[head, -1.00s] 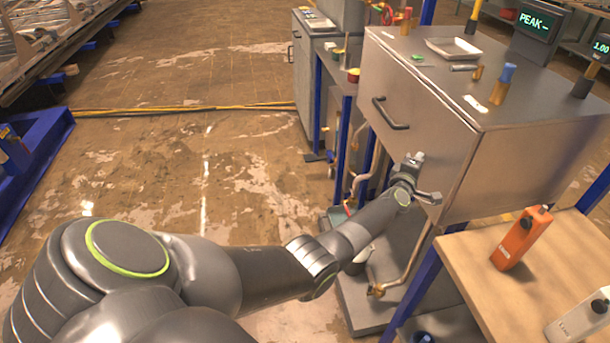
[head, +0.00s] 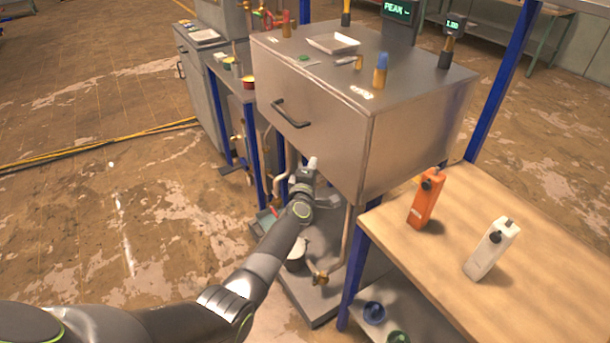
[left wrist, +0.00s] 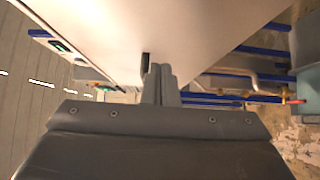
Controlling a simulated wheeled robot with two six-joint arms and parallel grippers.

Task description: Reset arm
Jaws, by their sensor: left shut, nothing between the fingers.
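My left gripper (head: 312,166) is in front of the steel chamber (head: 318,140), below its dark handle (head: 291,114). In the left wrist view the two fingers (left wrist: 158,82) are together with nothing between them. The chamber's pale steel face (left wrist: 165,35) fills the upper middle of that view, close to the fingertips. Whether the fingers touch it I cannot tell. My right gripper is in neither view.
A wooden-topped bench (head: 490,250) at the right holds an orange handheld device (head: 426,198) and a white one (head: 491,249). A metal tray (head: 333,43) and small bottles stand on the chamber. Pipes run below it.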

